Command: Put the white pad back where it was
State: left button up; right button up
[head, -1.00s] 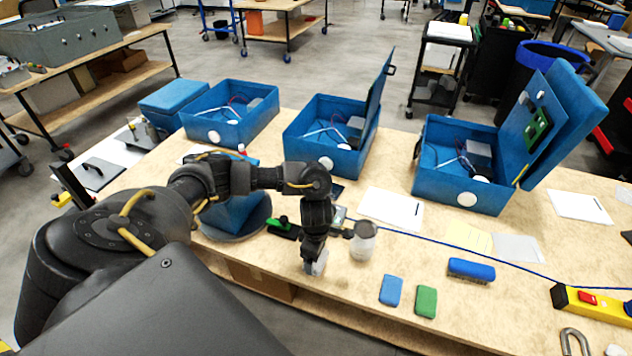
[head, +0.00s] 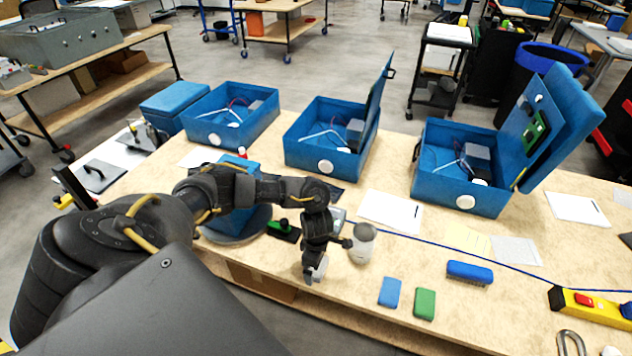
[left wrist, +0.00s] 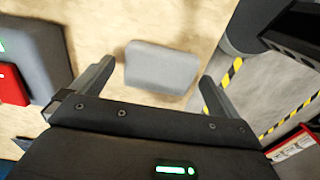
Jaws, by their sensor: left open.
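The white pad (head: 320,267) lies on the wooden table near its front edge, partly hidden by my left gripper in the head view. In the left wrist view the pad (left wrist: 161,68) looks light grey, with rounded corners, and sits between the spread fingers. My left gripper (head: 311,275) points down at it. Its fingers (left wrist: 156,74) are open, one on each side of the pad, with visible gaps. My right gripper is in neither view.
A jar (head: 361,246) stands just right of my left gripper. A blue pad (head: 390,292), a green pad (head: 425,303) and a blue brush (head: 470,271) lie farther right. Open blue cases (head: 325,140) line the back. The table's front edge is close.

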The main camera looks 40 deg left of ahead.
pick_arm(q)
jog(key=shift+r, duration=0.1)
jog(key=shift+r, duration=0.25)
notch_tip(320, 180, up, 11)
jog(key=shift+r, duration=0.15)
dwell(0.5)
